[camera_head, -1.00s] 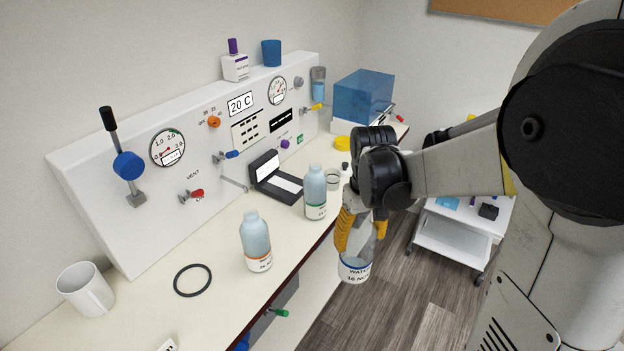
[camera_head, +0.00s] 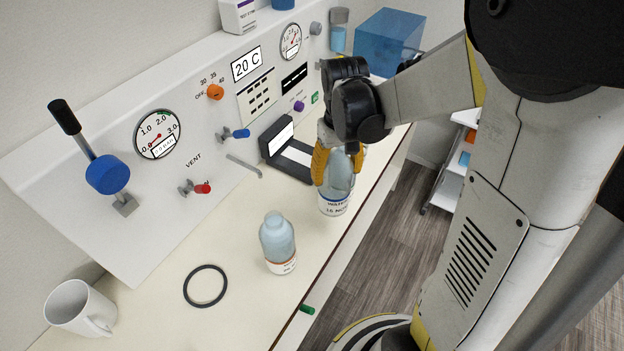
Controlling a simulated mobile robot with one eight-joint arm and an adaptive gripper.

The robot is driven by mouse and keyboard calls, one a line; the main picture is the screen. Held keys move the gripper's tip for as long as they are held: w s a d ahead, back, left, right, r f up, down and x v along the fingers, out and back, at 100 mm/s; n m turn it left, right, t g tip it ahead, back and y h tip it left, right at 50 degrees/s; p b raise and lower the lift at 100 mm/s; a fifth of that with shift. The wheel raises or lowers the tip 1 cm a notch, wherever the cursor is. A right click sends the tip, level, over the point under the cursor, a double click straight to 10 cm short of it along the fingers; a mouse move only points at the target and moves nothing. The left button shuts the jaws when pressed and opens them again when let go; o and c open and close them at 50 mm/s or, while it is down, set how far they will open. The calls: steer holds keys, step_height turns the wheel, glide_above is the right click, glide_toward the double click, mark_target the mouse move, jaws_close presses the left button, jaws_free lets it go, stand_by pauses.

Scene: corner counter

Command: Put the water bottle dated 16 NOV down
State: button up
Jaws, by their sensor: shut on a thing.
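The water bottle (camera_head: 337,198), pale blue with a white label reading WATER and 16 NOV, is upright in my gripper (camera_head: 339,168). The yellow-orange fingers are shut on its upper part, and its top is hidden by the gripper. In the picture its base lies over the counter (camera_head: 222,330), close to the front edge. I cannot tell whether the base touches the surface.
Another bottle (camera_head: 278,245) with an orange-banded label stands left of the held one. A black ring (camera_head: 205,269) and a white mug (camera_head: 78,307) are farther left.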

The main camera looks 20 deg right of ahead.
steer(key=w+a+f+b, duration=0.1)
steer(key=w+a+f, duration=0.1)
steer(key=a+f, duration=0.5)
steer(key=shift+w+f+b, duration=0.2)
steer(key=shift+f+b, duration=0.2)
steer(key=shift+f, duration=0.4)
steer(key=shift+a, duration=0.1)
steer(key=shift+f, duration=0.1)
steer(key=o, duration=1.3)
